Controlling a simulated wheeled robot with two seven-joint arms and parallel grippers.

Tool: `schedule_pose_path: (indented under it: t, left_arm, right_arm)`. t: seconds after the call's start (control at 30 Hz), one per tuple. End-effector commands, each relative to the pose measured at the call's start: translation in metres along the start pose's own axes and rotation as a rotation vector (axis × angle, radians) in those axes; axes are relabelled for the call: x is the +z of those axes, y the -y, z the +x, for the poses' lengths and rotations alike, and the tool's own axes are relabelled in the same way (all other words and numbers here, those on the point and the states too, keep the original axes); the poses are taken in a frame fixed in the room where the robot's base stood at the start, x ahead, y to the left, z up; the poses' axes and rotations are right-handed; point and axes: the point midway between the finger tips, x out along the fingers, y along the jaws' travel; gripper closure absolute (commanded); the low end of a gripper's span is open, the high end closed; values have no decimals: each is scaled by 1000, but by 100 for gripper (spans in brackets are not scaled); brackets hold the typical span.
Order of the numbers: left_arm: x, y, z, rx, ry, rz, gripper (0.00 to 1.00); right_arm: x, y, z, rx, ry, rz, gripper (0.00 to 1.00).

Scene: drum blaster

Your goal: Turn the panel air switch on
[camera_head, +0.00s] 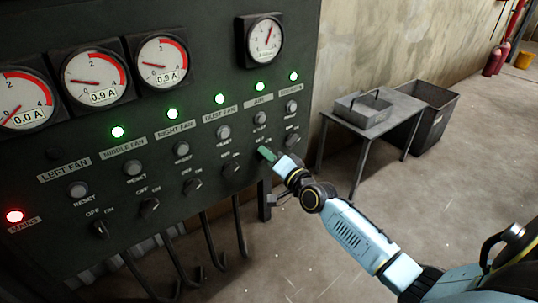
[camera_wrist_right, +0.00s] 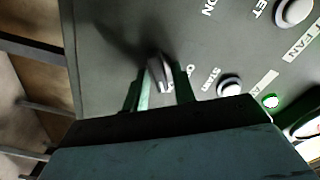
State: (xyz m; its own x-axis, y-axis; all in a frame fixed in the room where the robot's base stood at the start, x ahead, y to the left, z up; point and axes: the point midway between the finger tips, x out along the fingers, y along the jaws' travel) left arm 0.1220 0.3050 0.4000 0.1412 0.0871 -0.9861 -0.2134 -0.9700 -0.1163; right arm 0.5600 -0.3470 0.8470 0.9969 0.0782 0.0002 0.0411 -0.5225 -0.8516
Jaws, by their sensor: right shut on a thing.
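The dark control panel (camera_head: 150,215) fills the left of the head view. The panel air switch (camera_wrist_right: 158,72) is a small metallic knob in the right wrist view; in the head view my gripper covers it, under the AIR label (camera_head: 258,100). The lamp (camera_head: 260,87) above that label is lit green. My right gripper (camera_head: 267,154) is at the panel face, with its green fingers (camera_wrist_right: 157,92) on both sides of the knob, shut on it. My left gripper is not in view.
Similar knobs sit in a row, including the dust fan knob (camera_head: 231,169) just left of my gripper. A red mains lamp (camera_head: 15,216) glows. Hooked rods (camera_head: 240,230) stand below the panel. A small table (camera_head: 400,104) with a metal tray (camera_head: 363,111) and a bin (camera_head: 437,115) stand right.

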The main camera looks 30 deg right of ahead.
Motion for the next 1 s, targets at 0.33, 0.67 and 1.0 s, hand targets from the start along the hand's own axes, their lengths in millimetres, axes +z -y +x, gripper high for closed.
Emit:
schedule_pose_path:
  t: [0.33,0.67,1.0]
  left_arm:
    - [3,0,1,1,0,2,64]
    - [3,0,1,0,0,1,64]
    - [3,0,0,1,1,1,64]
  right_arm:
    - [0,0,0,0,0,45,96]
    - [0,0,0,0,0,45,68]
    - [0,0,-2,0,0,44,65]
